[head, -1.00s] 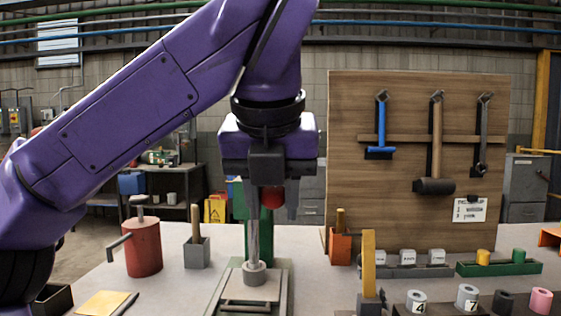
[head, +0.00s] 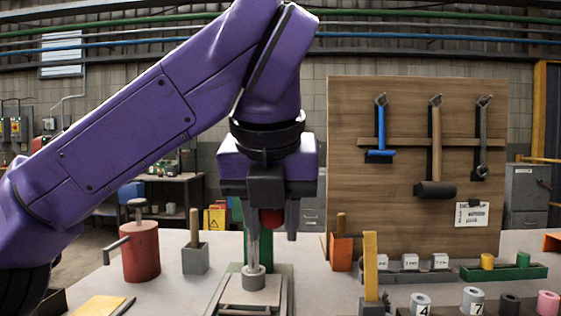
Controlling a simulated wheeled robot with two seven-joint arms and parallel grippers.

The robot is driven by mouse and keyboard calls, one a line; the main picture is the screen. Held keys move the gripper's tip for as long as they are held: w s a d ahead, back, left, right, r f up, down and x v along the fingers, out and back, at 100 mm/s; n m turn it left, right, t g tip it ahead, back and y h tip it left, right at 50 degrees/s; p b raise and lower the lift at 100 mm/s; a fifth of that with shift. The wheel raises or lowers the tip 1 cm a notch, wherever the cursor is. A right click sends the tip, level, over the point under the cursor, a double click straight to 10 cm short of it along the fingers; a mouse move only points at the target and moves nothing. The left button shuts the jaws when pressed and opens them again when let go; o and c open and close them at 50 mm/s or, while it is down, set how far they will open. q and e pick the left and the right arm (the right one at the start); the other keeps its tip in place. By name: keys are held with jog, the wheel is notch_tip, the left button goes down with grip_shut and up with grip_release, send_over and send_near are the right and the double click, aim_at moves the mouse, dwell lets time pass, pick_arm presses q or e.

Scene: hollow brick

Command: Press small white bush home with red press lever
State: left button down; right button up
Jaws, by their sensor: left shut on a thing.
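The press stands at the front centre, with a grey base (head: 222,300), a green column (head: 260,248) behind and a thin silver ram (head: 253,245) pointing down. The ram's lower end meets a short grey cylinder (head: 254,281) on the base. The red knob of the press lever (head: 272,218) shows below my left gripper (head: 268,205), which is shut on it. The rest of the lever is hidden behind the gripper. I cannot make out the small white bush at the press. My right gripper is not in view.
A red can (head: 140,252) and a grey holder (head: 196,257) stand left of the press. An orange holder (head: 341,251) and a yellow upright handle (head: 370,265) stand to the right. Numbered cylinders (head: 420,304) and a green tray (head: 505,272) lie further right. A tool board (head: 415,220) rises behind.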

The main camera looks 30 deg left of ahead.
pick_arm(q)
notch_tip(320, 180, down, 3)
jog(key=shift+s+d+f+b, duration=0.1)
jog(key=shift+s+f+b, duration=0.05)
jog(key=shift+b, duration=1.05)
jog(key=c, duration=0.6)
grip_release()
jog(key=shift+o, duration=0.2)
jog(key=shift+r, duration=0.2)
jog(key=r+p, duration=0.2)
jog(key=shift+s+d+r+p, duration=0.15)
jog(key=shift+s+p, duration=0.1)
jog(key=shift+p, duration=0.15)
jog(key=p+v, duration=0.6)
jog(key=shift+w+r+p, duration=0.2)
jog(key=shift+w+p, duration=0.05)
jog(key=shift+p, duration=0.1)
